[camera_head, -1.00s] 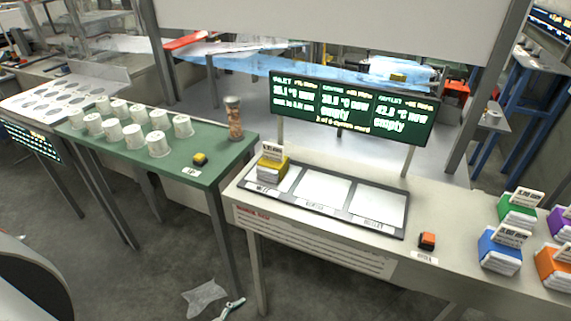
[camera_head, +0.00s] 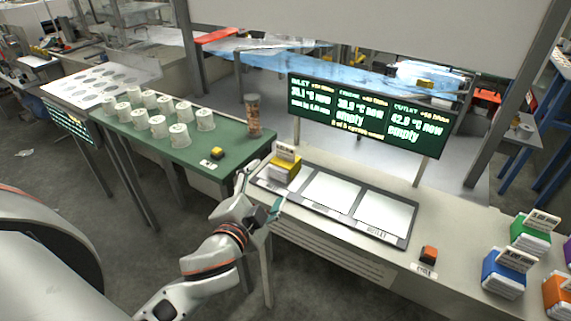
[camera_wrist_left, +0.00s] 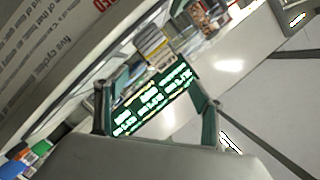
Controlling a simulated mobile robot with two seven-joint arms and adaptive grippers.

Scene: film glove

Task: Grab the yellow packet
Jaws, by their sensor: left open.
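The yellow packet (camera_head: 284,171) sits upright in the left slot of the dark three-slot tray (camera_head: 328,213) on the white counter, with a white label card standing on top. My left gripper (camera_head: 261,191) is open and empty, at the counter's front edge, just left of and in front of the packet and apart from it. Its two green-padded fingers also show spread in the left wrist view (camera_wrist_left: 158,103). My right gripper is not in view.
A dark display (camera_head: 372,113) on posts stands behind the tray. A green table (camera_head: 180,150) with several white cups and a jar (camera_head: 253,115) is to the left. An orange button (camera_head: 428,254) and several coloured packets are at the right. The tray's other two slots are empty.

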